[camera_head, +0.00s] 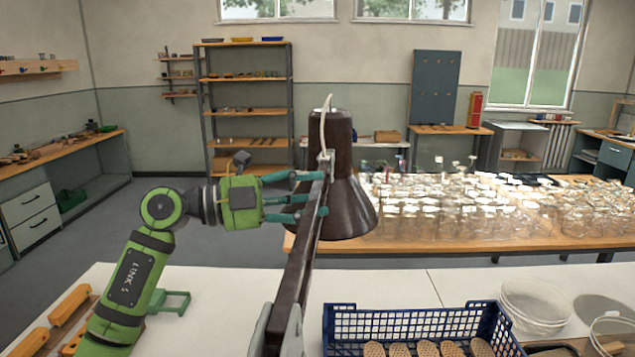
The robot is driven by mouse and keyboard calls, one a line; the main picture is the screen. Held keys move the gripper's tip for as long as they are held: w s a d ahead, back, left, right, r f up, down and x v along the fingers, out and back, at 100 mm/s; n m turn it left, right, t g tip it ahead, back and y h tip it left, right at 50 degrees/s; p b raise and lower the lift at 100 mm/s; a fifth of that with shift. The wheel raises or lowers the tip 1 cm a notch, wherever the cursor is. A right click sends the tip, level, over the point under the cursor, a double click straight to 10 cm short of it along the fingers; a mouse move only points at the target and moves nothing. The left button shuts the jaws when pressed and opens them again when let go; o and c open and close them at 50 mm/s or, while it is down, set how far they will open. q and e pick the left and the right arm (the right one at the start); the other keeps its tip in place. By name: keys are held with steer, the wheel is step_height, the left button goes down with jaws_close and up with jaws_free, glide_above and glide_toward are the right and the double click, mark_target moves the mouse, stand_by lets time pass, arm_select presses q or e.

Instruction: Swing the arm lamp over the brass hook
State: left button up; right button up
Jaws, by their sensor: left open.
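The dark brown arm lamp has a bell-shaped shade (346,210) and a long arm (296,275) that rises from the front centre of the camera_head view. A pale cable loops at its top. My green left gripper (312,196) is beside the shade, open, with its teal fingers reaching to the upper part of the lamp arm. I cannot tell whether they touch it. I cannot make out the brass hook. My right gripper is out of view.
A blue basket (415,324) with oval brush blocks stands front right on the white bench (390,287). Clear bowls (536,304) stand right of it. Orange-handled items (69,305) lie front left. A wooden table (420,242) crowded with glassware stands behind the lamp.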

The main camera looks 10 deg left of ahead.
arm_select(q)
steer(key=shift+w+d, duration=0.35)
steer(key=shift+d, duration=0.15)
steer(key=shift+w+d, duration=0.15)
jaws_close()
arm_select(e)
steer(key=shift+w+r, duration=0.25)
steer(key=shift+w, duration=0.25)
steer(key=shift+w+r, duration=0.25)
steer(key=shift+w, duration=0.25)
